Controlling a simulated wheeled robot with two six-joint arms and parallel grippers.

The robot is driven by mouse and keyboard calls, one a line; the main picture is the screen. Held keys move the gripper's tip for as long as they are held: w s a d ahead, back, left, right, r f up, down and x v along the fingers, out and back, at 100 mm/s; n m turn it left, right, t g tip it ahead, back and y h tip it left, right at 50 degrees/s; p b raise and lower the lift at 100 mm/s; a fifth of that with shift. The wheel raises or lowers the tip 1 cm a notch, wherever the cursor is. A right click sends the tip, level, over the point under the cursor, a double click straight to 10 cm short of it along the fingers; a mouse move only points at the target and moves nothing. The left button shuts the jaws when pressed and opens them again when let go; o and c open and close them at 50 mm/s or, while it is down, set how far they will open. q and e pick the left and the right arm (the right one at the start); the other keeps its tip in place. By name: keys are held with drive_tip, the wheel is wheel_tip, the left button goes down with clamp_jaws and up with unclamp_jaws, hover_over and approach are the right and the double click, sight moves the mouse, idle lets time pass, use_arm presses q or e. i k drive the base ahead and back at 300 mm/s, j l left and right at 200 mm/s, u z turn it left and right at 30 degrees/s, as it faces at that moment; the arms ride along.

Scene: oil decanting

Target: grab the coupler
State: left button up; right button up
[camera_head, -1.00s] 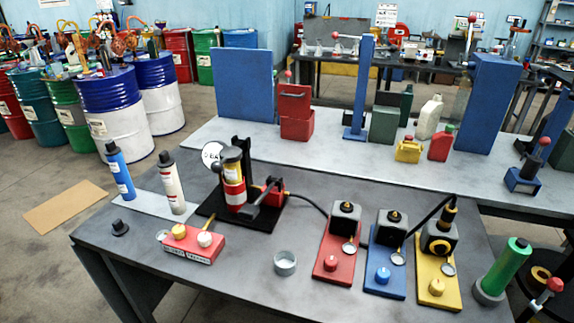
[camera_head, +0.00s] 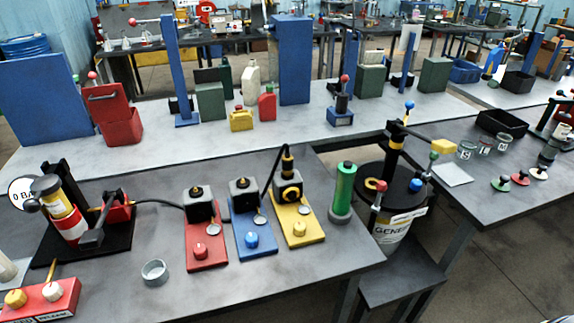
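A dark coupler (camera_head: 287,163) with a brass-coloured band stands upright on top of the black block of the yellow station (camera_head: 302,236). A black hose (camera_head: 267,180) rises to the coupler's upper end. The red station (camera_head: 206,252) and blue station (camera_head: 254,243) stand to the left, each with a black block topped by a brass-coloured fitting. A hand pump (camera_head: 62,212) with a red and white body stands at the left, with a hose leaving its right side. Neither of my grippers is in view.
A green cylinder (camera_head: 344,187) stands right of the yellow station. A white and black drum (camera_head: 393,215) with levers stands beyond the table's right edge. The table front is mostly clear.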

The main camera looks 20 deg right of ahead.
sight(287, 159)
drive_tip(key=l+z, duration=0.15)
drive_tip(key=z, duration=0.25)
drive_tip(key=l+z, duration=0.1)
drive_tip(key=z, duration=0.3)
drive_tip(key=l+z, duration=0.1)
drive_tip(key=z, duration=0.3)
drive_tip(key=i+l+z, duration=0.1)
drive_tip(key=z, duration=0.3)
